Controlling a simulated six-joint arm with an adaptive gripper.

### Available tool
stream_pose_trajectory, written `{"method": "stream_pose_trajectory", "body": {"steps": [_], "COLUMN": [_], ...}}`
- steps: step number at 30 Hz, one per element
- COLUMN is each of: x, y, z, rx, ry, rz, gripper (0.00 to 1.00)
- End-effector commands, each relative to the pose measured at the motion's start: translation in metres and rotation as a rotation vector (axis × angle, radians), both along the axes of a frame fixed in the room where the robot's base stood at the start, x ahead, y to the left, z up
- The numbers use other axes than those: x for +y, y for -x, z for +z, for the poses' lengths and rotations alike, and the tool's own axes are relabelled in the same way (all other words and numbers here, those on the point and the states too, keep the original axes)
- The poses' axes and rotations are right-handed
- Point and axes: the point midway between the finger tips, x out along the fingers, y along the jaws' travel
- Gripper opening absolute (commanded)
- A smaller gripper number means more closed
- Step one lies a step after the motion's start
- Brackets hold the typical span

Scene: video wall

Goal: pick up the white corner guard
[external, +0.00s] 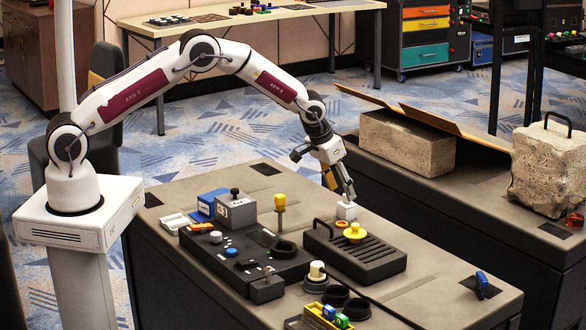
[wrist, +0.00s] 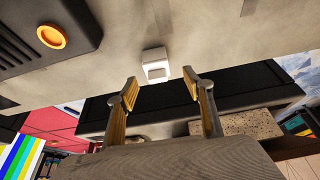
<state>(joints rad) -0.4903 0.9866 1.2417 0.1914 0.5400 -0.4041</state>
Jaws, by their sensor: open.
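The white corner guard (external: 347,211) is a small pale block on the grey table top, behind the black slotted tray. In the wrist view the white corner guard (wrist: 154,66) shows a raised or stepped face and lies just beyond the gap between my fingertips. My gripper (external: 341,192) points down just above it, with the fingers close to its top in the external view. In the wrist view my gripper (wrist: 160,80) is open, its two yellowish fingers apart with nothing between them. Whether a finger touches the guard cannot be told.
A black control panel (external: 240,252) and a yellow-topped post (external: 280,202) stand to the left. Bare table lies to the guard's right. Stone blocks (external: 405,143) sit on another bench behind.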

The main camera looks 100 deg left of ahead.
Motion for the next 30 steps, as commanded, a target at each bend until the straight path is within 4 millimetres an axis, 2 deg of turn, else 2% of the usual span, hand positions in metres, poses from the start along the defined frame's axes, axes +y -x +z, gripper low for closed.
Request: {"method": "stream_pose_trajectory", "body": {"steps": [8,19,30], "x": [0.002,0.009,0.011], "y": [-0.006,-0.018,-0.020], "z": [-0.012,-0.040,-0.047], "rx": [0.001,0.001,0.000], "ry": [0.001,0.001,0.000], "rz": [0.000,0.000,0.000], "gripper": [0.51,0.51,0.51]}}
